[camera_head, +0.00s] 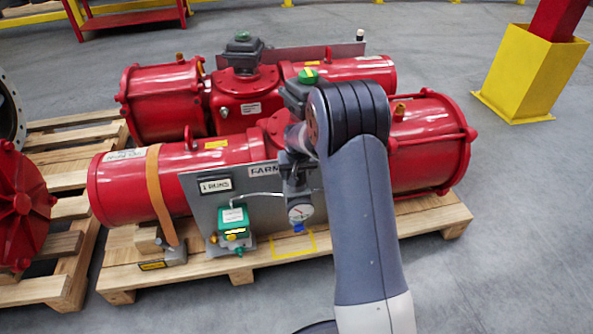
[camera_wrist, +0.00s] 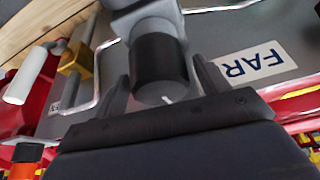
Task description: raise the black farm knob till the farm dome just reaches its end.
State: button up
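The black farm knob (camera_wrist: 160,58) is a dark cylinder below a grey fitting in the wrist view. My gripper (camera_wrist: 161,74) is open, with one finger on each side of the knob and a small gap showing on both sides. In the head view my arm hides the knob and most of the gripper. The farm dome (camera_head: 308,76) is green with a yellow mark. It sits on a dark grey box atop the near red actuator, just left of my arm. The FARM label (camera_head: 266,171) is on the grey panel, and part of it shows in the wrist view (camera_wrist: 252,62).
The near red actuator (camera_head: 430,150) lies on a wooden pallet (camera_head: 420,216). The panel carries a round gauge (camera_head: 300,213) and a green box (camera_head: 233,222). A yellow post base (camera_head: 530,75) stands right; floor there is clear.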

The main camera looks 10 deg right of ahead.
jog(key=shift+o, duration=0.3)
jog(key=p+v, duration=0.3)
jog(key=v, duration=0.7)
jog(key=shift+s+r, duration=0.2)
jog(key=shift+r, duration=0.15)
jog(key=shift+f, duration=0.1)
jog(key=b+x, duration=0.3)
jog(key=x, duration=0.8)
jog(key=shift+f, duration=0.1)
jog(key=shift+r+n+b, duration=0.3)
jog(key=shift+n, duration=0.2)
jog(key=shift+m+p, duration=0.35)
jog(key=shift+m, duration=0.05)
